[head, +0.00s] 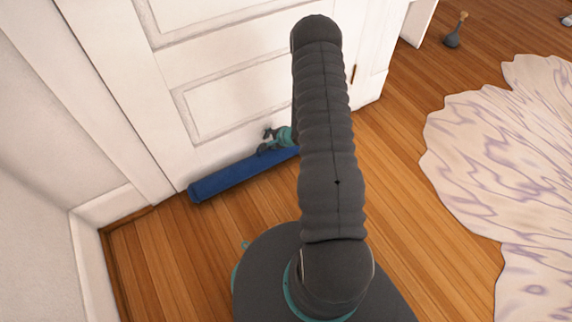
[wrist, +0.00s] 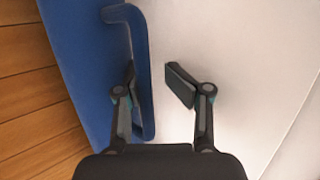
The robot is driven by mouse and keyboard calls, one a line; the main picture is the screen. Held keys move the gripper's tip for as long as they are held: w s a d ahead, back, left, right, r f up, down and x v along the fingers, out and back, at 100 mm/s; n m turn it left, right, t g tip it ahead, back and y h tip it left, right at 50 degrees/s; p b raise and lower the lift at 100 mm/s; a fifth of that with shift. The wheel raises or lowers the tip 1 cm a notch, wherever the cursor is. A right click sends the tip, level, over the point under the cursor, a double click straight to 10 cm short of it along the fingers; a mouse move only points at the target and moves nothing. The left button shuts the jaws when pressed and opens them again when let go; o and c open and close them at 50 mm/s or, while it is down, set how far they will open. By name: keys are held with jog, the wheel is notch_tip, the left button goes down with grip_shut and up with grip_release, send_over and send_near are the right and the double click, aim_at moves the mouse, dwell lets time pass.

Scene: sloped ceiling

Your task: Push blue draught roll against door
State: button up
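The blue draught roll (head: 235,178) lies on the wooden floor along the foot of the white panelled door (head: 235,95). My arm hides its right part. I cannot tell whether its whole length touches the door. In the wrist view the roll (wrist: 85,70) fills the left side, with a blue handle (wrist: 142,70) on its door side. My gripper (head: 265,142) is low in front of the door, above the roll. In the wrist view my gripper (wrist: 155,84) is open, the handle's bar between its fingers, nearer the left one. The right finger stands clear of the bar.
A white wall with skirting (head: 92,235) stands at the left. A pale, purple-veined rug (head: 500,150) covers the floor at the right. A small dark bottle-like object (head: 454,38) stands at the back right. Bare floor lies between roll and rug.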

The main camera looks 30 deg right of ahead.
jog(key=v, duration=1.2)
jog(key=shift+r, duration=0.1)
